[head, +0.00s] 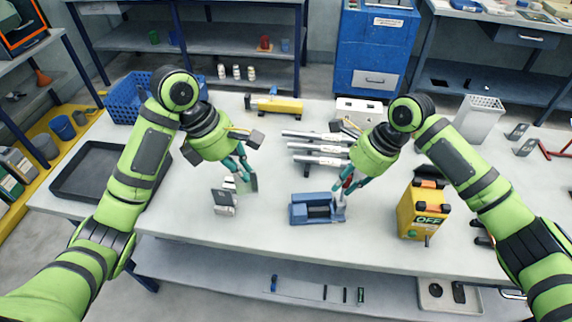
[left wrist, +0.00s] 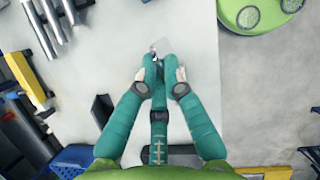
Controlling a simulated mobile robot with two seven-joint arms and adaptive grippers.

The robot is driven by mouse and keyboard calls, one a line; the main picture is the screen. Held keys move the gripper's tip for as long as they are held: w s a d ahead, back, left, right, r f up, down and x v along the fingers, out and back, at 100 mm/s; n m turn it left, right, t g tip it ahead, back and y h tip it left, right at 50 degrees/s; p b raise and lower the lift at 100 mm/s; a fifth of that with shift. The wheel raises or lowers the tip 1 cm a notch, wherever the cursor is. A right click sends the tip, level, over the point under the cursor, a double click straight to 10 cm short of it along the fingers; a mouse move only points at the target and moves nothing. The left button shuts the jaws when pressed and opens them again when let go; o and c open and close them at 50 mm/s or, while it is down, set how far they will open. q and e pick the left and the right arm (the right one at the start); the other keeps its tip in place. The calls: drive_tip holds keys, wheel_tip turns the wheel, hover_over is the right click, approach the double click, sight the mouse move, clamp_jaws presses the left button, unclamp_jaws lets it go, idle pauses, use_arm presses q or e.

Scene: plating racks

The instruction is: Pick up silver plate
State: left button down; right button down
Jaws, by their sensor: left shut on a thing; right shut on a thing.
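My left gripper (head: 246,180) is shut on a thin silver plate (head: 252,184), which stands upright just right of a small plate holder. The left wrist view shows the fingertips (left wrist: 161,62) closed around the plate (left wrist: 166,47). My right gripper (head: 346,188) is shut at the right end of a blue vise (head: 312,209) on the table. The fingers hide most of what it holds there; it seems to be the vise's end part.
The small plate holder (head: 224,201) stands left of the vise. Silver bars (head: 312,147) lie behind. A yellow box marked OFF (head: 421,212) stands right of the vise. A black tray (head: 88,170) and blue crate (head: 127,98) are at left. The table front is clear.

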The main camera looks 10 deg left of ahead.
use_arm(q)
drive_tip(key=s+a, duration=0.3)
drive_tip(key=a, duration=1.2)
drive_tip(key=shift+s+a, duration=0.2)
drive_tip(key=shift+a, duration=0.05)
use_arm(e)
drive_tip(key=c, duration=1)
unclamp_jaws()
drive_tip(key=v, duration=1.2)
drive_tip(key=shift+a, duration=0.1)
